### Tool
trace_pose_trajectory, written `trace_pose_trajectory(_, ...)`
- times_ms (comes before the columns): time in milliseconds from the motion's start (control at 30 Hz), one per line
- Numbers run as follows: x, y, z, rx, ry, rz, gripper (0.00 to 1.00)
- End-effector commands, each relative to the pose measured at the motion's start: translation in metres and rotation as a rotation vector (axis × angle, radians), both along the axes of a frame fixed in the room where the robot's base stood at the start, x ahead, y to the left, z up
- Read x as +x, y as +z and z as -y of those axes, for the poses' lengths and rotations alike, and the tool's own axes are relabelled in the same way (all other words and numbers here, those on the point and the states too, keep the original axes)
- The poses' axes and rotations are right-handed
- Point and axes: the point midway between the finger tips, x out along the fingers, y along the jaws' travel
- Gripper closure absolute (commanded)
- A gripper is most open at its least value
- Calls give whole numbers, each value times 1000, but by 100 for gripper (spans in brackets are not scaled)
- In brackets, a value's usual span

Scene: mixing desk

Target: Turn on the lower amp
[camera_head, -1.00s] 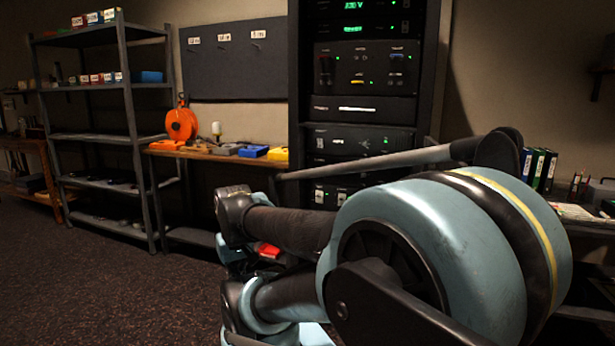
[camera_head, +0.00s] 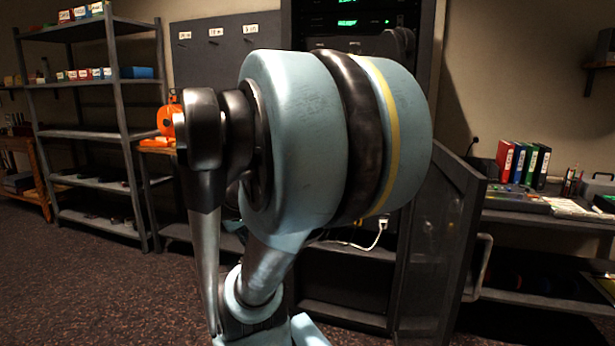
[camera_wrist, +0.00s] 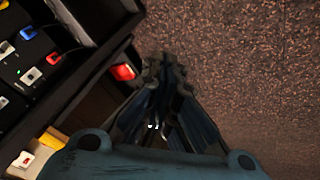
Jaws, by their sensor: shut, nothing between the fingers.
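The equipment rack (camera_head: 287,20) stands behind my raised arm in the head view, with green-lit units (camera_head: 345,20) at its top. My arm hides most of its middle, and I cannot pick out the lower amp there. In the wrist view, a dark panel (camera_wrist: 12,75) with small red, blue and white controls fills the upper left. I cannot tell which unit it belongs to. My gripper (camera_wrist: 167,68) is shut and empty, to the right of that panel and apart from it, with carpet behind. It is not visible in the head view.
A dark door or side panel (camera_head: 445,235) with a light handle (camera_head: 484,268) stands at the rack's right. A white plug (camera_head: 383,223) and cable hang low in the rack. A red object (camera_wrist: 122,72) lies left of my gripper. Carpet (camera_head: 90,280) is clear at left.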

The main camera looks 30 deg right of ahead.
Motion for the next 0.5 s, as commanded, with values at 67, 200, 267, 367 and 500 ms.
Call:
trace_pose_trajectory(67,22,10,22,-67,-3,33,100)
trace_pose_trajectory(200,57,26,60,-190,6,85,100)
trace_pose_trajectory(267,71,32,77,-244,12,104,100)
trace_pose_trajectory(367,94,43,103,-332,24,131,100)
trace_pose_trajectory(500,123,57,140,-460,48,161,100)
